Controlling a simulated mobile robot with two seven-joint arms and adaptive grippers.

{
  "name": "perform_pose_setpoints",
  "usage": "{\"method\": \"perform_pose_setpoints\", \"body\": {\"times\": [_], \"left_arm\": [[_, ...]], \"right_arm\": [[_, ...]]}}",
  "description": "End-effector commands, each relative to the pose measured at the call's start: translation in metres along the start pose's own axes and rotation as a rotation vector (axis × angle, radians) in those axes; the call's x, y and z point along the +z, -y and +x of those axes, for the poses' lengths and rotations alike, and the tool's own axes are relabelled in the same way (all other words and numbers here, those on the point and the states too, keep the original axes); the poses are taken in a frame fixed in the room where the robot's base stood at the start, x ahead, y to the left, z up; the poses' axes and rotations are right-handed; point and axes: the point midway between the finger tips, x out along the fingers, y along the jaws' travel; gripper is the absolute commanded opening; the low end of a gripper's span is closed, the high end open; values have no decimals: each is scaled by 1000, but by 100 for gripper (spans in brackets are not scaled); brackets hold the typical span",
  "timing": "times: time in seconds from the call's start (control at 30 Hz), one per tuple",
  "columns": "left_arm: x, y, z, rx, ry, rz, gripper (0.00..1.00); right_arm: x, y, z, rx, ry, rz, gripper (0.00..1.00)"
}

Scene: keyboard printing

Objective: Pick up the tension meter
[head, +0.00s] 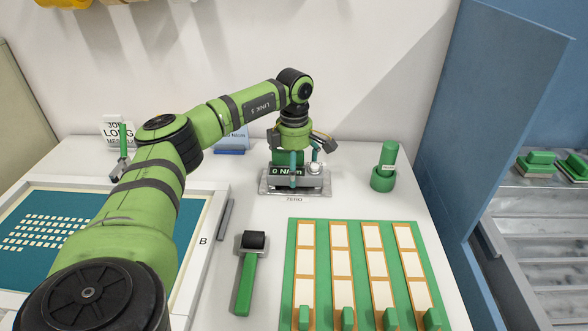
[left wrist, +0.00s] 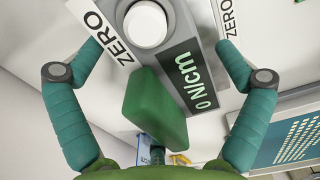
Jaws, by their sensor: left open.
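The tension meter (head: 284,173) stands on a grey plate at the back middle of the table. It has a dark "0 N/cm" display, a white round knob and a green block. In the left wrist view the meter (left wrist: 190,75) fills the middle, with its green block (left wrist: 155,112) nearest the camera. My left gripper (head: 305,152) reaches down over the meter from above. Its teal fingers (left wrist: 160,50) are apart, one on each side of the meter. I cannot tell whether they touch it. My right gripper is not in view.
A teal screen in a white frame (head: 213,196) lies at left, partly behind my arm. A green-handled roller (head: 246,278) lies in front of the meter. A green board (head: 352,262) with white strips lies front right. A green cylinder (head: 385,165) stands at right, near a blue partition (head: 482,110).

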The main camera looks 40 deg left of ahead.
Motion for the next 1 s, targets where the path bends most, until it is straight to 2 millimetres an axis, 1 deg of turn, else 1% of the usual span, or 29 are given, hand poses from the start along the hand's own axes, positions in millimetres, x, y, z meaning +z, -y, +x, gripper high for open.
{"method": "perform_pose_setpoints", "body": {"times": [0.2,0.27,0.3,0.37,0.4,0.77,0.87,0.97,1.0], "left_arm": [[0,0,1,1,1,0,100],[0,0,1,1,1,0,76],[0,0,1,1,1,0,60],[0,0,1,0,0,0,36],[0,0,1,0,0,0,33],[0,0,-2,0,1,0,32],[1,0,-9,2,3,0,32],[1,-1,-22,4,5,0,32],[1,-1,-29,4,5,0,32]], "right_arm": [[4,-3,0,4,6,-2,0],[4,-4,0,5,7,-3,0],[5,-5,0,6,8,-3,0],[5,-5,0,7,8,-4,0],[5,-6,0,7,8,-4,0],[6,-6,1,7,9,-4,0],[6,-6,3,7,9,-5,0],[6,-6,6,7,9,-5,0],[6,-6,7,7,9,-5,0]]}}
